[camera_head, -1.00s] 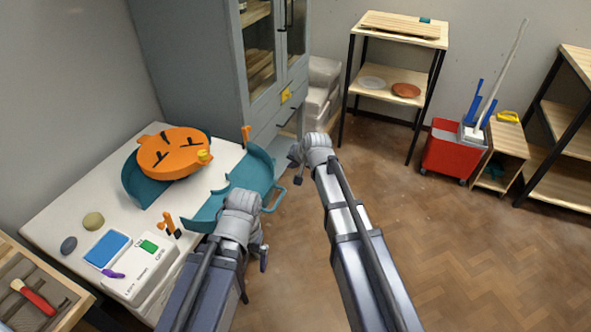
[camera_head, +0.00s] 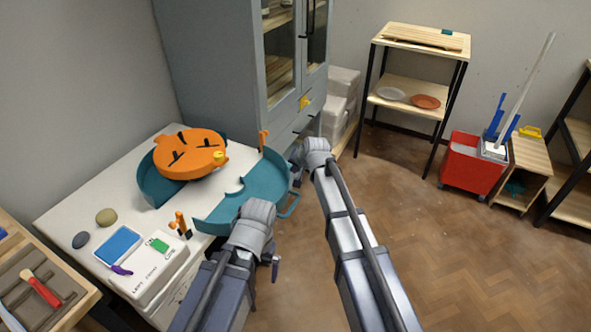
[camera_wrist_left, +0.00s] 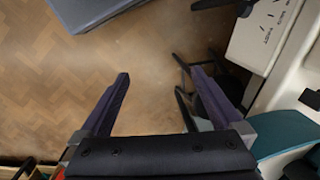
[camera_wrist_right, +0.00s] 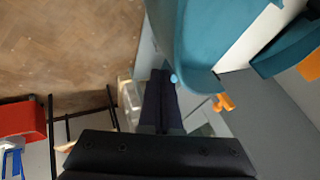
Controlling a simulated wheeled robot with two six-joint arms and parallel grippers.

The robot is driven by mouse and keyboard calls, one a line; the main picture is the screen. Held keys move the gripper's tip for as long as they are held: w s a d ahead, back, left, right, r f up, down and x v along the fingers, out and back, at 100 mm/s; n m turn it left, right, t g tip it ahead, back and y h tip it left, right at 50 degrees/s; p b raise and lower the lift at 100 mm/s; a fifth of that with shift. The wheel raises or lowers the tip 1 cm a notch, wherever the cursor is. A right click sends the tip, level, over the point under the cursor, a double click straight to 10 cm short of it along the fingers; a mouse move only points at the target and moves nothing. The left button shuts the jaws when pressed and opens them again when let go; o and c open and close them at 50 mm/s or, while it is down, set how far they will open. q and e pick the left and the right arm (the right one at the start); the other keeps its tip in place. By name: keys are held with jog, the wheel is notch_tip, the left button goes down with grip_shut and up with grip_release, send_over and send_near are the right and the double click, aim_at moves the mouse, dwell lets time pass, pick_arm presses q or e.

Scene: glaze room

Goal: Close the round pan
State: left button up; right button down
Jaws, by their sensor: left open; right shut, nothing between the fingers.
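The round pan is teal and in two parts, standing apart. One curved part (camera_head: 152,186) lies at the left of an orange round piece with black marks (camera_head: 190,155). The other part (camera_head: 264,184), swung out to the right, reaches past the white table's edge and has a loop handle (camera_head: 291,207). It also shows in the right wrist view (camera_wrist_right: 205,40). My right gripper (camera_head: 298,177) is shut and empty, close beside this part's outer wall; I cannot tell whether they touch. My left gripper (camera_wrist_left: 160,76) is open and empty over the floor, below the table's front edge.
A grey cabinet (camera_head: 210,80) stands behind. A shelf (camera_head: 415,95) and a red bucket (camera_head: 470,163) stand right. The floor in front is free.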

jog(key=w+a, duration=0.3)
jog(key=a, duration=0.1)
jog(key=w+a, duration=0.2)
jog(key=a, duration=0.3)
jog(key=w+a, duration=0.3)
jog(key=a, duration=0.1)
jog(key=shift+w+a, duration=0.5)
jog(key=shift+a, duration=0.2)
jog(key=shift+a+r, duration=0.1)
jog(key=s+d, duration=0.1)
jog(key=d, duration=0.1)
jog(key=s+d, duration=0.1)
jog(key=d, duration=0.1)
jog(key=shift+s, duration=0.35)
jog(key=p+v, duration=0.8)
jog(key=v, duration=0.1)
jog(key=shift+r, duration=0.3)
jog(key=shift+s+d, duration=0.1)
jog(key=shift+s, duration=0.05)
